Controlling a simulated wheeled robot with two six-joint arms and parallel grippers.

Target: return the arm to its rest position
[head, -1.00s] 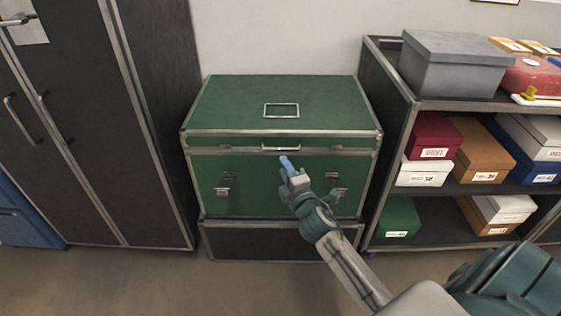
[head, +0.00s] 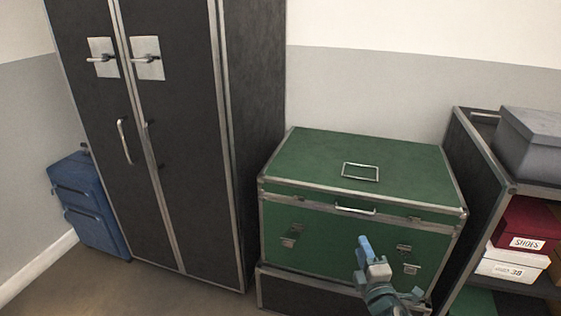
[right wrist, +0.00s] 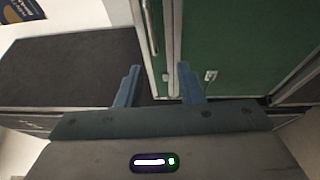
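My right gripper (head: 364,247) is in front of the green trunk (head: 292,221), low in the head view. In the right wrist view its two blue fingers (right wrist: 156,88) stand apart with nothing between them. The trunk's front, metal edge and a latch show beyond the fingers in the wrist view (right wrist: 225,40). Whether the fingers touch the trunk is not clear. The trunk's lid is down, with a handle on top and one at the front. My left gripper is not in view.
A dark two-door wardrobe (head: 185,190) stands left of the trunk, its doors shut. A shelf with labelled shoe boxes (head: 522,222) and a grey box (head: 535,145) is close on the right. Floor shows at the lower left.

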